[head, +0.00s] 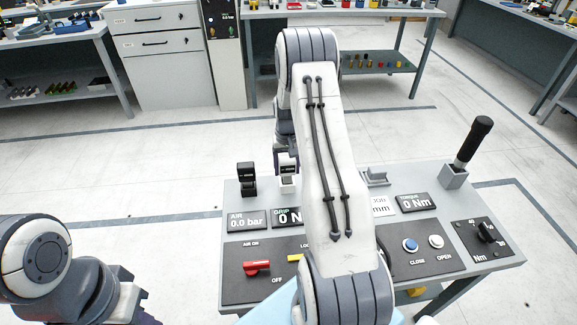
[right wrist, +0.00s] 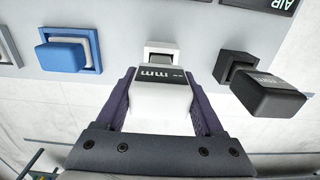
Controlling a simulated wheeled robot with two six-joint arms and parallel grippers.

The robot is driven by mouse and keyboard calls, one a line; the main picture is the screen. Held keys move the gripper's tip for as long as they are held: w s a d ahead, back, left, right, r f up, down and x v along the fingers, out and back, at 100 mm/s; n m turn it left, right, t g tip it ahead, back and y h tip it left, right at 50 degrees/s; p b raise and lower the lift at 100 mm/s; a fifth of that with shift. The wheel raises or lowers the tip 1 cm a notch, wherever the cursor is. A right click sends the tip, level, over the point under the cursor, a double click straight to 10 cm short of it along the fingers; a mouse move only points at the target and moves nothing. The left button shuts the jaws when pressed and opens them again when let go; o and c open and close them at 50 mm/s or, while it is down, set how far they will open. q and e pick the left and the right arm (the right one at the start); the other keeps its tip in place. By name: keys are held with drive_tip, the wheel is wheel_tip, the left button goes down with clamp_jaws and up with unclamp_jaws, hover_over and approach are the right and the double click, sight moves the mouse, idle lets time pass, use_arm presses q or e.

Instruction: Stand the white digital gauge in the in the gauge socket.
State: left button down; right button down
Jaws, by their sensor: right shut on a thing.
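The white digital gauge (right wrist: 160,96), marked "mm", is between the two purple fingers of my right gripper (right wrist: 166,102), which is shut on it. In the head view the white gauge (head: 288,163) looks upright at the far edge of the grey bench (head: 231,192), partly behind my right arm. My left arm is at the lower left; its gripper is out of view.
A black gauge (head: 246,172) stands in its own socket close beside the white one. A blue gauge (right wrist: 62,56) is on the other side in the right wrist view. A black-handled lever (head: 472,144), displays and a switch panel (head: 262,280) occupy the bench.

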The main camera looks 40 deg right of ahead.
drive_tip(key=shift+f+b, duration=0.3)
drive_tip(key=shift+f, duration=0.25)
idle(0.4)
unclamp_jaws()
wheel_tip(320, 180, up, 10)
drive_tip(key=shift+r+b, duration=0.25)
drive_tip(key=shift+b, duration=0.3)
drive_tip(key=s+a+r+n, duration=0.2)
drive_tip(key=a+r, duration=0.1)
drive_tip(key=a, duration=0.6)
drive_tip(key=s+a+r+n, duration=0.2)
drive_tip(key=a, duration=0.7)
drive_tip(key=s+a+r+n, duration=0.2)
drive_tip(key=a+r, duration=0.1)
drive_tip(key=a, duration=0.6)
drive_tip(key=s+a+n, duration=0.3)
drive_tip(key=s+a, duration=0.2)
drive_tip(key=s, duration=0.6)
drive_tip(key=s+a+n+y, duration=0.1)
drive_tip(key=s+a+n, duration=0.3)
drive_tip(key=s, duration=0.6)
drive_tip(key=shift+s+a+r+n, duration=0.3)
drive_tip(key=shift+s+a, duration=0.1)
drive_tip(key=shift+a, duration=0.4)
